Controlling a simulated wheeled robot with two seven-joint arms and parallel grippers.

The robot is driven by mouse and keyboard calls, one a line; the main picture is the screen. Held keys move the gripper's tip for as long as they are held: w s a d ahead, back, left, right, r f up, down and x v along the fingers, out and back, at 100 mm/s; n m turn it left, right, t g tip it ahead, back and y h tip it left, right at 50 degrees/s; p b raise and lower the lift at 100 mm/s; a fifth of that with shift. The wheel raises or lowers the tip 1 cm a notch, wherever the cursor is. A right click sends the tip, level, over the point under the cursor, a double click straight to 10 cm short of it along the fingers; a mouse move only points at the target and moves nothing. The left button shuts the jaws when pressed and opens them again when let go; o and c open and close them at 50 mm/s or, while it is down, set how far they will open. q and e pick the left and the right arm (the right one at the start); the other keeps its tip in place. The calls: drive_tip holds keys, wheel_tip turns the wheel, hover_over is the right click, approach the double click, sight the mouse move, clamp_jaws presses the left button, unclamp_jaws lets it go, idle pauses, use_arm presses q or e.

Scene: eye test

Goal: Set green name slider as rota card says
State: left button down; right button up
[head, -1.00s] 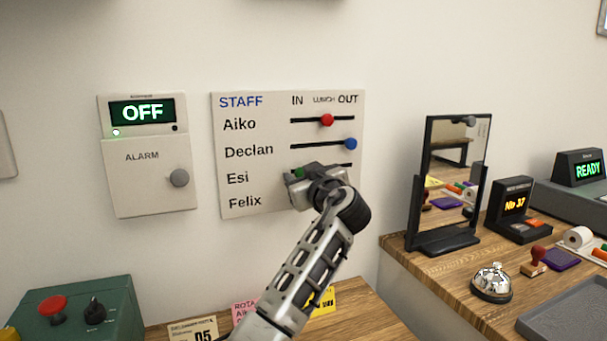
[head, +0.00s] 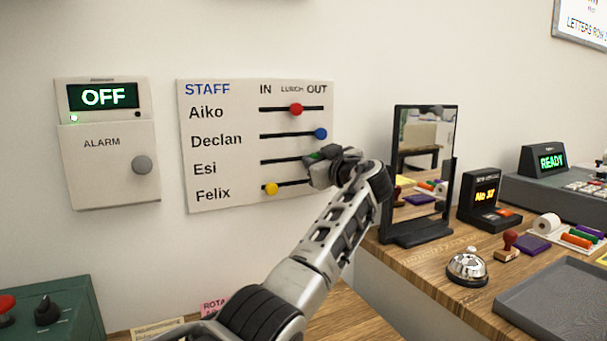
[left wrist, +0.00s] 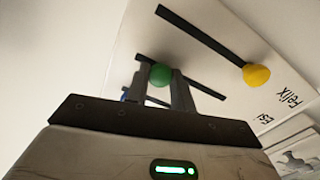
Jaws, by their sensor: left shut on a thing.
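The white staff board (head: 225,150) hangs on the wall with rows Aiko, Declan, Esi and Felix under IN, LUNCH and OUT. My left gripper (head: 318,164) covers the right part of the Esi row in the head view. In the left wrist view it is shut on the green slider knob (left wrist: 160,75). The knob is past the middle of its slot, towards the OUT end; its exact place is unclear. My right gripper is not in view.
The red knob (head: 296,109) is at LUNCH, the blue knob (head: 320,133) at OUT and the yellow knob (head: 271,188) near IN. The alarm box (head: 105,165) reads OFF. A mirror (head: 452,205) and bell (head: 467,268) stand on the right counter.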

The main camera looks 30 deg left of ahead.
use_arm(q)
drive_tip(key=shift+w+d+r, duration=0.15)
drive_tip(key=shift+w+d, duration=0.5)
drive_tip(key=shift+w, duration=0.1)
drive_tip(key=c, duration=1.4)
unclamp_jaws()
drive_tip(key=shift+c, duration=0.2)
drive_tip(key=shift+o, duration=1.3)
drive_tip(key=shift+w+d, duration=0.1)
drive_tip(key=shift+w, duration=0.05)
drive_tip(key=b+v, duration=0.3)
drive_tip(key=v, duration=1.3)
